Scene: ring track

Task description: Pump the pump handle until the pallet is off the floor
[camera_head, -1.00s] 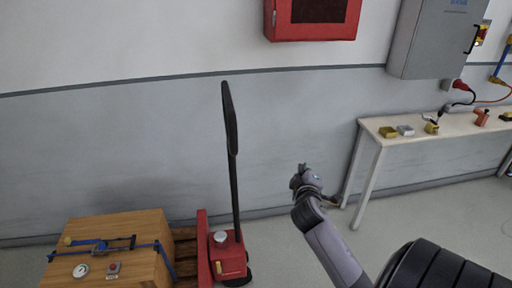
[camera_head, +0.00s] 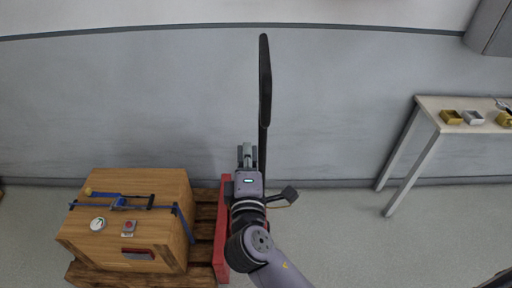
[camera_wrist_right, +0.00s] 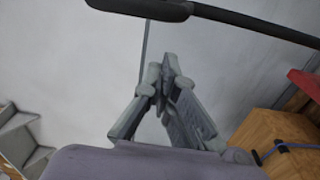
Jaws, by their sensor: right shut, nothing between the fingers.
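The black pump handle (camera_head: 265,85) stands nearly upright on the red pallet truck (camera_head: 222,240). Its dark bar also crosses the top of the right wrist view (camera_wrist_right: 240,18). My right gripper (camera_head: 247,152) is shut and empty, in front of and just left of the handle's lower shaft in the head view; I cannot tell whether they touch. In the right wrist view the fingertips (camera_wrist_right: 170,68) meet below the bar, apart from it in the picture. My right arm hides much of the truck body. The wooden pallet (camera_head: 204,226) sits low under a crate; any gap to the floor cannot be made out.
The wooden crate (camera_head: 155,205) carries a blue strap, a gauge and a red button. A white table (camera_head: 432,105) with small yellow and grey boxes stands at the right. The wall is close behind the handle.

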